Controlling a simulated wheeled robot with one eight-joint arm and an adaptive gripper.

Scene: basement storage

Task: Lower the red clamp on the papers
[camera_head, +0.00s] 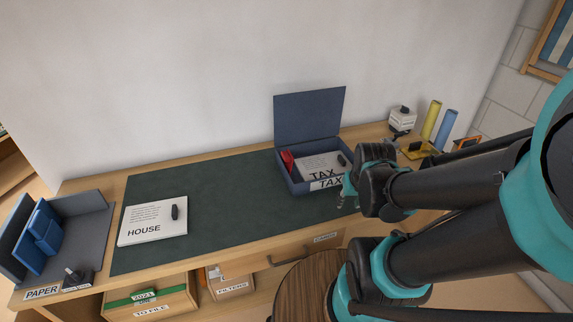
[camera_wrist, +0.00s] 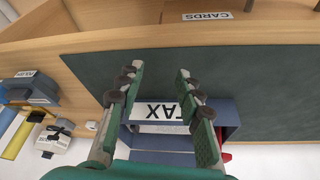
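The red clamp (camera_head: 287,160) stands tilted up at the left side inside an open blue box file (camera_head: 296,185), beside the papers. The papers (camera_head: 318,161), marked TAX, lie in the box with a dark knob at their right. My gripper (camera_head: 347,190) is at the box's front right corner, apart from the clamp. In the wrist view my gripper (camera_wrist: 160,75) is open and empty, its fingers spread before the box's TAX label (camera_wrist: 160,111). Only a bit of the clamp (camera_wrist: 227,157) shows there, at the box's side; the papers are mostly hidden by the gripper.
The box's lid (camera_head: 309,117) stands open at the back. A HOUSE paper stack (camera_head: 140,229) lies left on the dark green mat (camera_head: 230,205). A grey PAPER holder (camera_head: 93,225) is at far left. A punch, yellow and blue rolls (camera_head: 446,128) stand right. The mat's middle is clear.

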